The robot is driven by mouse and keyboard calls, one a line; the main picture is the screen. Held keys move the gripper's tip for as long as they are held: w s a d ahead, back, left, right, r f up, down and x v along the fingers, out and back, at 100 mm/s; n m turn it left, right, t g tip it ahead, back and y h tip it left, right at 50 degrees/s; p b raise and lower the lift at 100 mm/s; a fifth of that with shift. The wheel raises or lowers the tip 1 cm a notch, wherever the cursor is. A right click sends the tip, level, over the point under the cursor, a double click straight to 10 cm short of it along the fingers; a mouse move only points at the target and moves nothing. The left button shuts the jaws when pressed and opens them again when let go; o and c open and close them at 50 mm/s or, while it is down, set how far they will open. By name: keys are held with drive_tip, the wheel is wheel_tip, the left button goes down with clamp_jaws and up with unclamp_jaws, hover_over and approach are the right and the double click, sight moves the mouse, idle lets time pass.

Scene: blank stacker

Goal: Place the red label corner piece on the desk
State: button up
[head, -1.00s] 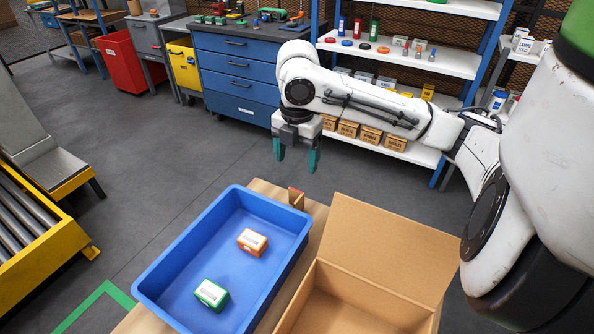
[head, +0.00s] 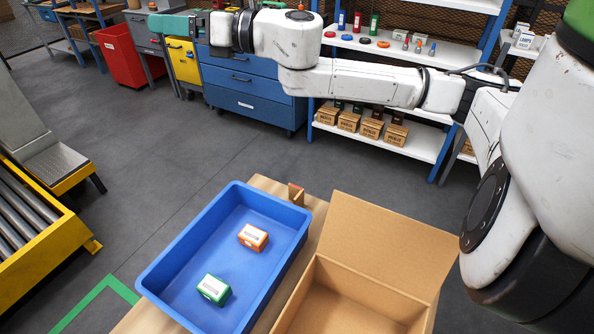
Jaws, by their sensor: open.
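A small brown corner piece with a red label (head: 296,194) stands upright at the far edge of the wooden tabletop (head: 269,184), just beyond the far right corner of the blue tray. My gripper (head: 170,25) is at the upper left, raised and pointing left, with its teal fingers seen side-on in front of the drawer cabinets. It is open, with nothing seen in it, and well away from the corner piece. I cannot tell which surface is meant by the desk; a blue drawer workbench (head: 245,82) stands behind my arm.
The blue tray (head: 160,278) holds an orange box (head: 253,238) and a green box (head: 213,289). An open cardboard box (head: 382,238) stands to its right. Shelves (head: 405,140) stand behind my arm, a yellow roller conveyor (head: 50,265) at left. The middle floor is clear.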

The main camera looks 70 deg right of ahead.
drive_tip(key=s+a+f+n+g+y, duration=0.2)
drive_tip(key=a+f+n+g+y, duration=0.25)
drive_tip(key=a+n, duration=0.3)
drive_tip(key=n+g+h+p, duration=0.2)
drive_tip(key=n+g+h, duration=0.5)
drive_tip(key=n+g, duration=0.5)
hover_over(294, 193)
drive_tip(key=a, duration=0.1)
wheel_tip(294, 193, down, 29)
drive_tip(key=m+g, duration=0.2)
drive_tip(key=m, duration=0.1)
drive_tip(key=shift+n, duration=0.25)
drive_tip(key=shift+s+d+f+p, duration=0.1)
drive_tip(key=shift+f+p, duration=0.2)
drive_tip(key=shift+f, duration=1.25)
drive_tip(key=shift+s+d+f+p, duration=0.1)
drive_tip(key=shift+f+p, duration=0.15)
drive_tip(key=shift+f, duration=1.25)
drive_tip(key=shift+c, duration=0.2)
